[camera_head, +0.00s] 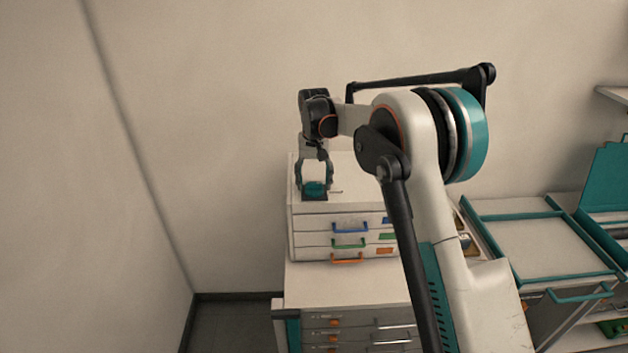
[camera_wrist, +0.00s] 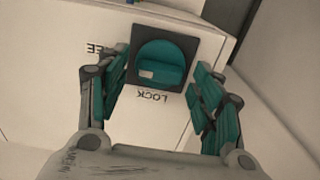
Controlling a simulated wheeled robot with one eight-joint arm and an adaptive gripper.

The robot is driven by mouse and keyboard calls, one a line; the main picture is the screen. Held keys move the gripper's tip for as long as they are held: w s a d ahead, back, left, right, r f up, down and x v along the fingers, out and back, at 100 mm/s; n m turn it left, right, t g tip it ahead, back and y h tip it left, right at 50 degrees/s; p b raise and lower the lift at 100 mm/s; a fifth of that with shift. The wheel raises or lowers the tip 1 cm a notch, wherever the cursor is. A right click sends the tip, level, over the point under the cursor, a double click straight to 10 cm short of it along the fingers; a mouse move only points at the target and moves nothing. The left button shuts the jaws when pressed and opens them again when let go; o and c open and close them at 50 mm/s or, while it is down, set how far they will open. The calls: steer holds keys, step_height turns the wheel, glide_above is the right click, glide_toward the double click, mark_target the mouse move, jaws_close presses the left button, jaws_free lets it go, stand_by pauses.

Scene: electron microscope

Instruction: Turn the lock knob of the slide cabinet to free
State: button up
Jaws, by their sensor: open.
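The slide cabinet (camera_head: 310,222) is a white box with small drawers and blue, green and orange handles. Its lock knob (camera_wrist: 163,62) is teal and round, in a dark square plate on the cabinet top. In the wrist view, LOCK is printed upside down below the plate, and a partly hidden FREE lies to its left. A pale mark on the knob sits at its lower left, nearer LOCK. My gripper (camera_wrist: 161,70) is open, with one teal-padded finger on each side of the knob. I cannot tell whether they touch it. In the head view, my gripper (camera_head: 314,182) points down over the knob (camera_head: 315,188).
The cabinet stands on a wider white drawer unit (camera_head: 300,284). A teal-edged cart (camera_head: 545,240) stands to the right, with a teal panel (camera_head: 607,180) beyond it. A bare wall is behind. My arm hides part of the cabinet's right side.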

mark_target(315, 183)
step_height(315, 183, up, 12)
stand_by(0.5)
steer(key=shift+f, duration=0.1)
steer(key=s+d+r+t+b, duration=0.25)
steer(key=s+d, duration=0.25)
steer(key=s, duration=0.5)
steer(key=s+d+r+t+b, duration=0.15)
steer(key=s+d+b, duration=0.35)
steer(key=s, duration=0.6)
steer(key=s+d+f+t+b, duration=0.1)
steer(key=s+d+f+b, duration=0.1)
steer(key=s+f, duration=0.5)
steer(key=s+d+f+t+b, duration=0.1)
steer(key=s+d+f, duration=0.3)
steer(key=s, duration=1)
step_height(315, 183, down, 4)
steer(key=shift+s+d+r+t+b, duration=0.25)
steer(key=shift+s+t+b, duration=0.15)
steer(key=shift+t, duration=0.2)
